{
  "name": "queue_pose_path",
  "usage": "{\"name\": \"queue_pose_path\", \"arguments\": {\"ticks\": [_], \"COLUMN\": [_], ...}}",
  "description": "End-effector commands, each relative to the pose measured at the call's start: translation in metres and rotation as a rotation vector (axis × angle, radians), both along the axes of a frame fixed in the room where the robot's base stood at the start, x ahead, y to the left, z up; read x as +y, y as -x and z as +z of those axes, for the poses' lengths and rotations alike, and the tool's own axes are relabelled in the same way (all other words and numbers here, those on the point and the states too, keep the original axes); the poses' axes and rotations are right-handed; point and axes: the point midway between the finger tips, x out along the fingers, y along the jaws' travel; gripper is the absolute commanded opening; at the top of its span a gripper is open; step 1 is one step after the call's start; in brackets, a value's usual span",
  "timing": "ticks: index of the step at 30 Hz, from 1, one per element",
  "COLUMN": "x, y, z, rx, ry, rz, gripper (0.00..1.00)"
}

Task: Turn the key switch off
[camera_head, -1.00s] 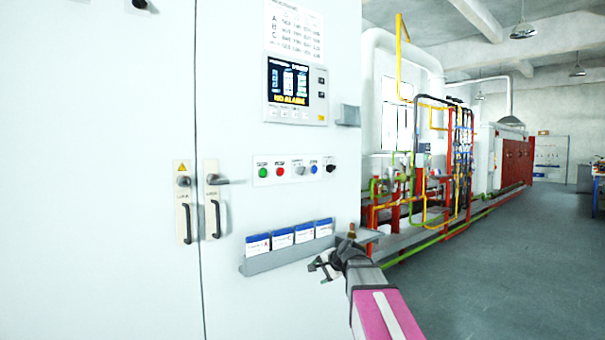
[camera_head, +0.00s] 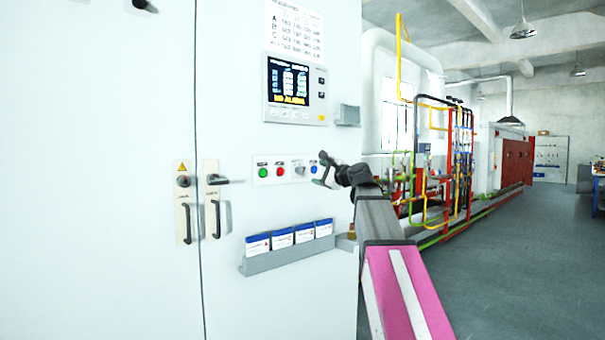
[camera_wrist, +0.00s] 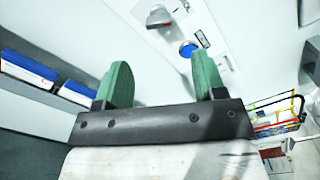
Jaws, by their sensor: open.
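The control panel (camera_head: 271,181) on the white cabinet carries a row of round controls. The dark switch at the row's right end, which looks like the key switch, is hidden behind my gripper (camera_head: 319,172) in the head view. I cannot make it out in the wrist view, where a green finger covers that part of the panel. My gripper (camera_wrist: 160,62) is open and empty, with its green fingers apart in front of the panel's right end. The blue button (camera_wrist: 188,50) and a grey knob (camera_wrist: 158,18) show beyond the fingers. Contact cannot be told.
A green button (camera_head: 263,173) and a red button (camera_head: 280,171) sit further left on the panel. A display (camera_head: 289,84) is above, and a rack of blue-and-white boxes (camera_head: 285,260) juts out below. Door handles (camera_head: 215,218) are left. Open floor (camera_head: 520,270) lies right.

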Motion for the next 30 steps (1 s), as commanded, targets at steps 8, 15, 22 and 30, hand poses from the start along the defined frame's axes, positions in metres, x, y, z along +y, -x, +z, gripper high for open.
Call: {"name": "queue_pose_path", "arguments": {"ticks": [8,15,22,30], "x": [0.020,0.046,0.060,0.061], "y": [-0.030,-0.065,-0.083,-0.084], "z": [0.000,0.000,-0.001,-0.001], "rx": [0.001,0.001,0.000,0.000], "ry": [0.003,0.003,0.004,0.004], "rz": [0.001,0.002,-0.001,-0.001], "gripper": [0.64,0.64,0.64,0.64]}}
